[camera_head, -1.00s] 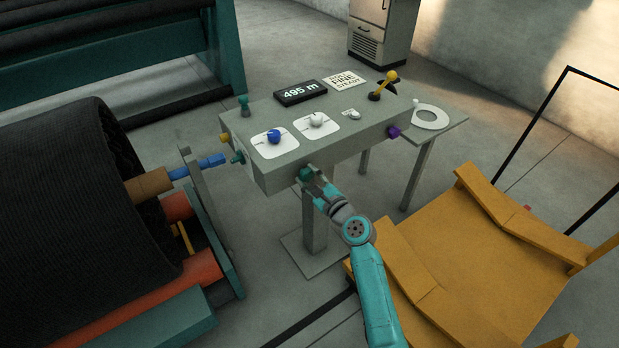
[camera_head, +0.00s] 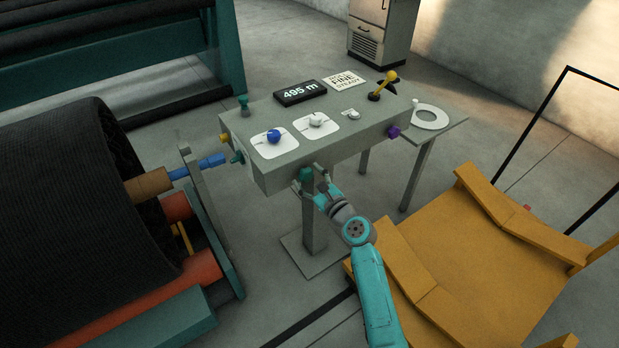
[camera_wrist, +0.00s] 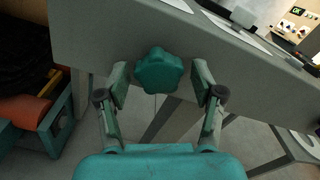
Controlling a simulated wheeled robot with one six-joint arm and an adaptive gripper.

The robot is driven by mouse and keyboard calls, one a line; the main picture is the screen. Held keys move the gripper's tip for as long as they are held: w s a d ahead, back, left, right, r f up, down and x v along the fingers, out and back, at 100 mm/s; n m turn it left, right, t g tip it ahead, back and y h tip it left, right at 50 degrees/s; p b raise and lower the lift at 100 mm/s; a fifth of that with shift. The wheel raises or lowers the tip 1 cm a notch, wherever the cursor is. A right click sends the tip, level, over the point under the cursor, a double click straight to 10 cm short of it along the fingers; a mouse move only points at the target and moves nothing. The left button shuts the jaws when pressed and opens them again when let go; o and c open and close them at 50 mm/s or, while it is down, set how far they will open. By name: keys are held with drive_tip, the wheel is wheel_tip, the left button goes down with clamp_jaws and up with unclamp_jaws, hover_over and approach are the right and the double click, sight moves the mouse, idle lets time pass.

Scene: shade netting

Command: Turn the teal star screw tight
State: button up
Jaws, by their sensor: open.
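The teal star screw (camera_wrist: 160,71) is a lobed knob on the near side face of the grey console, in the upper middle of the wrist view. It shows small in the head view (camera_head: 305,174), under the console's front edge. My gripper (camera_wrist: 160,84) is open, with one finger on each side of the screw and a visible gap to each. In the head view, my gripper (camera_head: 309,181) is at the screw. The screw's shaft is hidden behind its head.
The grey console (camera_head: 270,178) carries a blue knob (camera_head: 274,136), a white knob (camera_head: 316,119), a yellow-topped lever (camera_head: 384,84) and a display reading 495 m (camera_head: 300,92). A purple knob (camera_head: 393,131) is on its side.

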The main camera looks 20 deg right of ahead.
drive_tip(key=shift+v, duration=1.45)
drive_tip(key=n, duration=1.7)
drive_tip(key=shift+a, duration=0.1)
